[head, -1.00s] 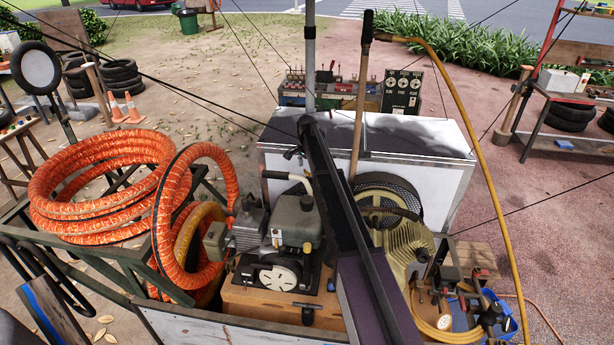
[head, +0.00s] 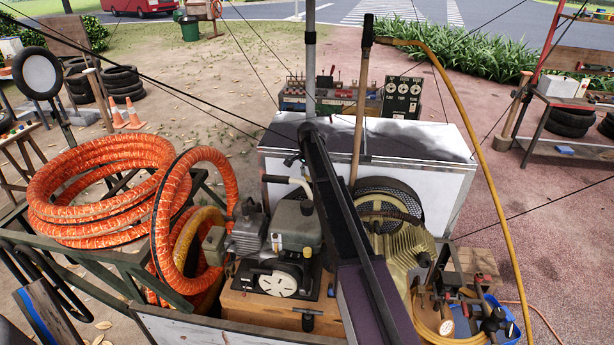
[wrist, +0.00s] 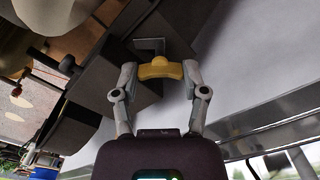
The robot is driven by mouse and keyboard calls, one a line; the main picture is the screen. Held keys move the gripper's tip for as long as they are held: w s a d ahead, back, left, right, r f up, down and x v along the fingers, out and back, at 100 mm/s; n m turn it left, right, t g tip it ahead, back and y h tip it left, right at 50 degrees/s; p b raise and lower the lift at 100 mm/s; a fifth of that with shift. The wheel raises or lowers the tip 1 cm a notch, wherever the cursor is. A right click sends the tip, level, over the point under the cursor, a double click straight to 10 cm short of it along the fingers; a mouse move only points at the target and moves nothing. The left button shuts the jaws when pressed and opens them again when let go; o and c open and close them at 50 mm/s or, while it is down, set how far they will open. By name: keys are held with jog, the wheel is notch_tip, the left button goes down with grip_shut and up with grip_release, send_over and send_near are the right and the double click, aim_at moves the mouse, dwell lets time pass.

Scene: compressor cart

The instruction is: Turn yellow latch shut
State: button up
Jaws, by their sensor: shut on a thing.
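The yellow latch (wrist: 160,69) shows in the wrist view as a small curved handle in front of a dark block. My gripper (wrist: 160,75) has one finger at each end of the latch and is shut on it. The latch lies roughly crosswise between the fingertips. A grey metal bracket shows just behind it. In the head view I cannot make out the latch or my gripper.
A white box (head: 440,165) with a dark-stained lid stands behind the compressor (head: 290,240). Orange hose coils (head: 100,190) lie at the left. A yellow hose (head: 480,150) arcs down the right side. In the wrist view, a pale panel (wrist: 260,50) fills the right.

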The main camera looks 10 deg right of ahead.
jog(key=shift+n, duration=0.4)
jog(key=n, duration=0.3)
jog(key=shift+n, duration=2.1)
jog(key=o, duration=1.2)
jog(key=shift+c, duration=0.2)
jog(key=shift+m, duration=0.5)
